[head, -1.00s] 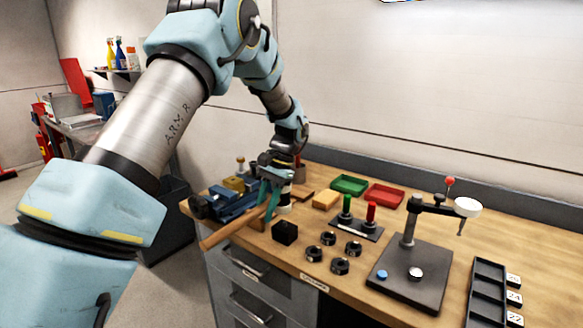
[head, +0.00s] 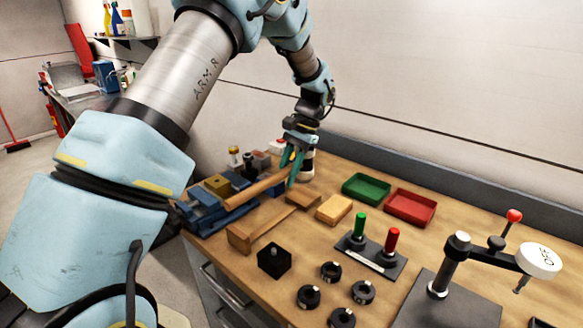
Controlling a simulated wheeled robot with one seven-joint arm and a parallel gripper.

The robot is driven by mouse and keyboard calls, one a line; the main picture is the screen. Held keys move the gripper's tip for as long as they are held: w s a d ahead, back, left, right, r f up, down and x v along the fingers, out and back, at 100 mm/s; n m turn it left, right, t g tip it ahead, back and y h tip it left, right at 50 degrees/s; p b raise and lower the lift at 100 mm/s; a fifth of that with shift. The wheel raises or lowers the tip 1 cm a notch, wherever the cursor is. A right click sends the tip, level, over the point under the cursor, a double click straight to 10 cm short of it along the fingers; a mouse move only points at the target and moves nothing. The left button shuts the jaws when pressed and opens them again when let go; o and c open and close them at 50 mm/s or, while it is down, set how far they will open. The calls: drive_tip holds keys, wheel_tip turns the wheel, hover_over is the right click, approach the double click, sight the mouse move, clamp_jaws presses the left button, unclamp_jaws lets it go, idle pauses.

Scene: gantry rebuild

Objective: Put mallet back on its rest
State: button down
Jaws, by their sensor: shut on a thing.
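The mallet's wooden handle (head: 258,188) slopes through the air from lower left up to my gripper (head: 291,169). My gripper's teal fingers are shut on the handle near its right end. A pale piece with a dark band (head: 307,167), apparently the mallet's head, shows just right of the fingers. A long wooden piece with raised ends (head: 262,224), which looks like the rest, lies on the bench below and in front of the handle. The handle appears apart from it, though the height gap is hard to judge.
A blue vise (head: 215,207) stands left of the handle. A black block (head: 274,260), a yellow-orange block (head: 334,209), green tray (head: 366,188), red tray (head: 410,207) and a stand with green and red handles (head: 371,255) are nearby. Several black rings lie in front.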

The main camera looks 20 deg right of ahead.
drive_tip(key=shift+f+b, duration=0.3)
drive_tip(key=shift+f, duration=0.05)
drive_tip(key=shift+f+b, duration=0.5)
drive_tip(key=shift+f, duration=0.2)
drive_tip(key=shift+f+b, duration=1.35)
drive_tip(key=shift+f, duration=0.95)
drive_tip(key=c, duration=0.5)
unclamp_jaws()
drive_tip(key=shift+c, duration=0.2)
drive_tip(key=b+v, duration=0.3)
drive_tip(key=v, duration=0.7)
drive_tip(key=shift+d+r, duration=0.2)
drive_tip(key=shift+r, duration=0.15)
drive_tip(key=shift+a, duration=0.1)
